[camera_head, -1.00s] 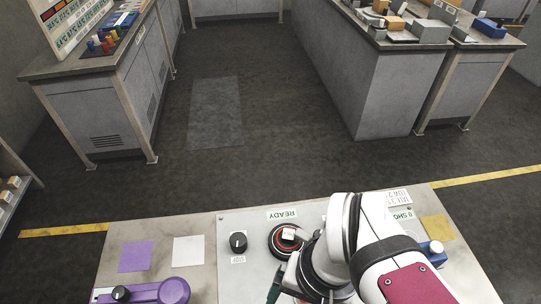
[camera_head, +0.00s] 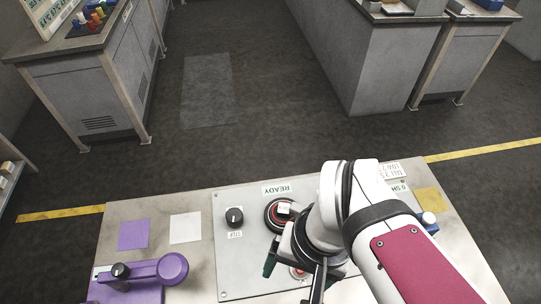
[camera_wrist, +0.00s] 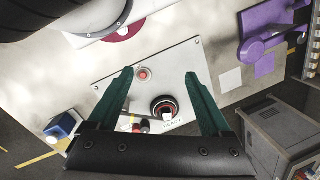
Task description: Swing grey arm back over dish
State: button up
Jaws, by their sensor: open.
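A dark round dish (camera_head: 278,214) with a red ring sits on the grey panel (camera_head: 228,275), below the READY label, with a white block in it. It also shows in the wrist view (camera_wrist: 163,108), between the green fingers. I cannot pick out the grey arm surely: thin bars near the dish in the wrist view are small and partly behind my gripper. My gripper (camera_wrist: 160,75) is open and empty above the panel. In the head view my arm covers the panel's right part, and a green finger shows just below the dish.
A black knob (camera_head: 234,216) stands left of the dish. A red button (camera_wrist: 142,74) is on the panel. A purple clamp (camera_head: 172,268) stands at the left. A blue block (camera_head: 428,222) is at the right. Purple and white cards lie flat left of the panel.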

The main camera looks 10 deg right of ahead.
dwell(0.3)
jog(key=shift+c, duration=0.5)
jog(key=w+d+r+n, duration=0.1)
jog(key=w, duration=0.1)
jog(key=w+d+r+n, duration=0.1)
jog(key=w, duration=0.2)
jog(key=w+d+r+n, duration=0.1)
jog(key=w, duration=0.2)
jog(key=shift+d+h, duration=0.3)
jog(key=shift+h, duration=0.1)
jog(key=shift+c, duration=1)
jog(key=w+d+n+h, duration=0.1)
jog(key=w+d+n, duration=0.3)
jog(key=w+d, duration=0.3)
jog(key=f, duration=0.4)
jog(key=a+f, duration=0.1)
jog(key=f, duration=0.4)
jog(key=w+f, duration=0.1)
jog(key=f, duration=0.4)
jog(key=shift+a+f, duration=0.15)
jog(key=shift+a, duration=0.1)
grip_shut()
